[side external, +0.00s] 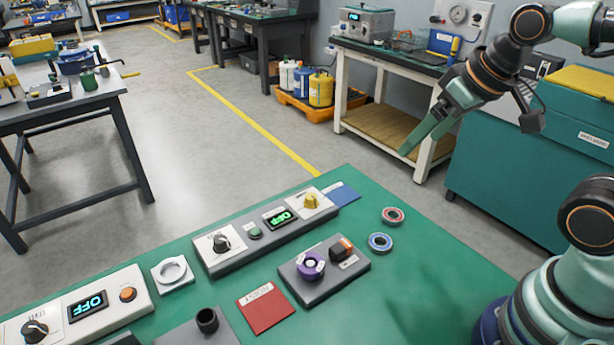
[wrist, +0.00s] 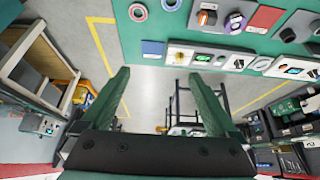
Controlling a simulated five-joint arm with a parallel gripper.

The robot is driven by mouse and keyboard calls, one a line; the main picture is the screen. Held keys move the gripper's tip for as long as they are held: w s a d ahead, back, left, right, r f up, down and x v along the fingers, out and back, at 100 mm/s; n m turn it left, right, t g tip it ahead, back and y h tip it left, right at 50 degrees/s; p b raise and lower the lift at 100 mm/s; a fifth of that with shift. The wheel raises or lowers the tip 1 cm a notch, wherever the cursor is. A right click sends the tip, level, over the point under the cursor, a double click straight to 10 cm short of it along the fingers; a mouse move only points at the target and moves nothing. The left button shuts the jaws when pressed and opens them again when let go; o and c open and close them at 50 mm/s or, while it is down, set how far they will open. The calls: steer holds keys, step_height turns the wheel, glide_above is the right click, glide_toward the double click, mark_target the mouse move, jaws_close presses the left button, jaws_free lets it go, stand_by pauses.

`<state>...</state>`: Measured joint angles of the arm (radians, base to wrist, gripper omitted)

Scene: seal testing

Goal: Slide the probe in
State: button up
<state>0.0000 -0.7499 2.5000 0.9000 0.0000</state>
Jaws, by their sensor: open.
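My gripper (side external: 417,139) is raised at the upper right in the side view, beyond the green table's (side external: 415,225) far edge. Its two green fingers are spread with nothing between them, and they also show in the wrist view (wrist: 160,74). No part is clearly recognisable as the probe. A dark block (side external: 345,277) on the table carries a purple ring with a pale centre (side external: 310,264) and an orange-and-black knob (side external: 341,247). A black open cup (side external: 207,320) stands upright on a grey plate at the front. My gripper is well apart from all of these.
Two control panels (side external: 265,232) (side external: 75,309) with "OFF" displays line the table's left side. A white ring fixture (side external: 173,272) sits between them. A red card (side external: 266,306), a red ring (side external: 393,215) and a blue ring (side external: 380,242) lie flat.

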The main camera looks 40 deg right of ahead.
stand_by(0.4)
steer(key=c, duration=0.5)
steer(key=n+g, duration=0.6)
steer(key=n, duration=1.2)
glide_toward(346, 243)
step_height(346, 243, down, 9)
steer(key=shift+s+f, duration=0.1)
steer(key=shift+s, duration=0.05)
jaws_close()
